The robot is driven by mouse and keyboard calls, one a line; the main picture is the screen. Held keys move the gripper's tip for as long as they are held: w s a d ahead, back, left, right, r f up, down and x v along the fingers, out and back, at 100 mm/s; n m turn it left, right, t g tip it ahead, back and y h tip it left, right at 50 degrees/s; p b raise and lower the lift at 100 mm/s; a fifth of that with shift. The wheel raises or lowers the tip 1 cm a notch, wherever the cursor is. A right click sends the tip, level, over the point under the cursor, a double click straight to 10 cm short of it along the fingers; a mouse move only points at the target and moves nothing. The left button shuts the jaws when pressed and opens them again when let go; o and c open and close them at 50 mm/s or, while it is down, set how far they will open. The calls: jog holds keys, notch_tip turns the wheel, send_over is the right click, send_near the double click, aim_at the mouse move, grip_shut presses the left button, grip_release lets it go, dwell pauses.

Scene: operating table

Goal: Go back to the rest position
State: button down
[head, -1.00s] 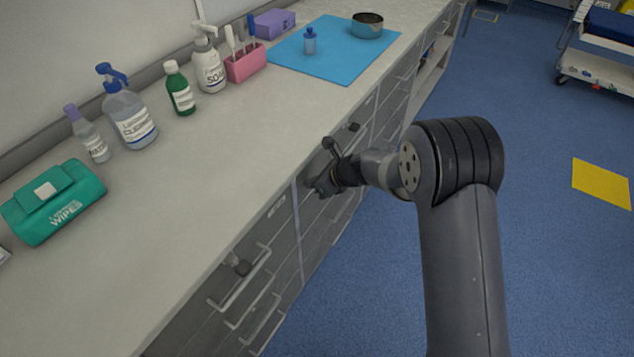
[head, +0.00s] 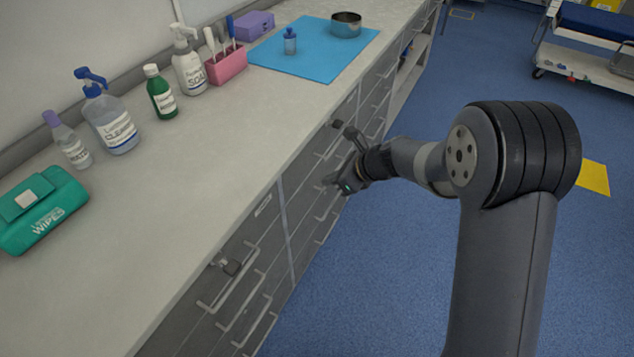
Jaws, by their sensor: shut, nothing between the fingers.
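My gripper (head: 334,184) is at the end of my dark grey arm, in the middle of the head view. It is shut and empty. It is over the floor side of the counter, in front of the grey drawer fronts (head: 270,250) and below the counter top's edge. I cannot tell the exact gap between it and the drawers.
The counter (head: 200,190) carries green wipes (head: 42,208), several bottles, a pink holder (head: 226,67), and a blue mat (head: 313,62) with a small blue bottle (head: 290,41) and metal bowl (head: 346,25). Blue floor (head: 385,270) is open at right; a trolley (head: 590,55) stands far right.

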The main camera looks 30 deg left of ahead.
jog(key=shift+v, duration=0.95)
send_near(291, 183)
jog(key=d+f+x, duration=0.1)
jog(key=x, duration=0.4)
jog(key=shift+a+r+p, duration=0.15)
jog(key=shift+a+p, duration=0.25)
jog(key=shift+a, duration=0.4)
